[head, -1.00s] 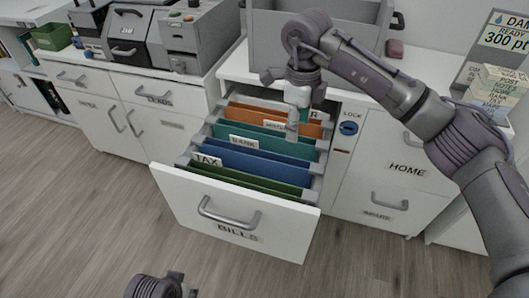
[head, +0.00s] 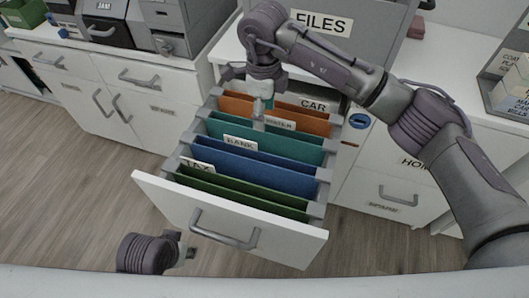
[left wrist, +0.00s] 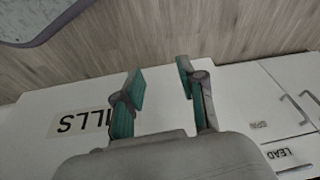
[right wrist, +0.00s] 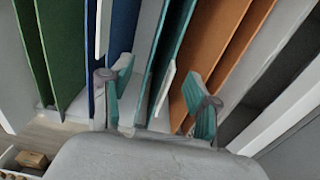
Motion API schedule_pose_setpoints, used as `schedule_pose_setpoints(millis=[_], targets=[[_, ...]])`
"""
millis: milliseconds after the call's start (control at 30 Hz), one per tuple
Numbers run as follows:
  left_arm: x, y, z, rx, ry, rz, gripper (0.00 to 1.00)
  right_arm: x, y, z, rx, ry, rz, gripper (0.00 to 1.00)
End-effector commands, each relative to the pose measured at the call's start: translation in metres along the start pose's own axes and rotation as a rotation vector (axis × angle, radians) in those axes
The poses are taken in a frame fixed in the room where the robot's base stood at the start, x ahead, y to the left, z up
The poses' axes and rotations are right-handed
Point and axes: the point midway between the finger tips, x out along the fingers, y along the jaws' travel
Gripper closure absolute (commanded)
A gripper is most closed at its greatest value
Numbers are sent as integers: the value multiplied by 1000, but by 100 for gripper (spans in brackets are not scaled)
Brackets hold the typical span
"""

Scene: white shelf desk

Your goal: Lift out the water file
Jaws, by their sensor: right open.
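The water file is the teal folder (head: 262,143) in the open drawer, with its WATER tab (head: 281,124) standing up in front of the orange folder. In the right wrist view the teal folder (right wrist: 181,38) and a white tab (right wrist: 164,88) show between the fingers. My right gripper (head: 262,108) is open and points down at the folder tops, just left of the WATER tab in the head view. I cannot tell whether its fingers touch the folders. My left gripper (left wrist: 163,82) is open and empty in front of the drawer, low in the head view (head: 188,250).
The BILLS drawer front (head: 225,225) stands pulled out. Blue (head: 250,166), green (head: 250,194) and orange (head: 235,106) folders hang close on both sides of the teal one. A grey FILES box (head: 365,30) stands on the desk behind. The floor on the left is clear.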

Motion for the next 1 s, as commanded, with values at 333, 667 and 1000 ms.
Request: schedule_pose_setpoints(millis=[333, 667, 1000], targets=[[-16, -1, 0, -1, 10, -2, 60, 35, 0, -3, 0, 1, 3, 40], [-39, -1, 0, -2, 19, -4, 60, 68, -2, -5, 0, 0, -1, 40], [-39, -2, 0, -2, 19, -4, 60, 68, -2, -5, 0, -1, -1, 63]])
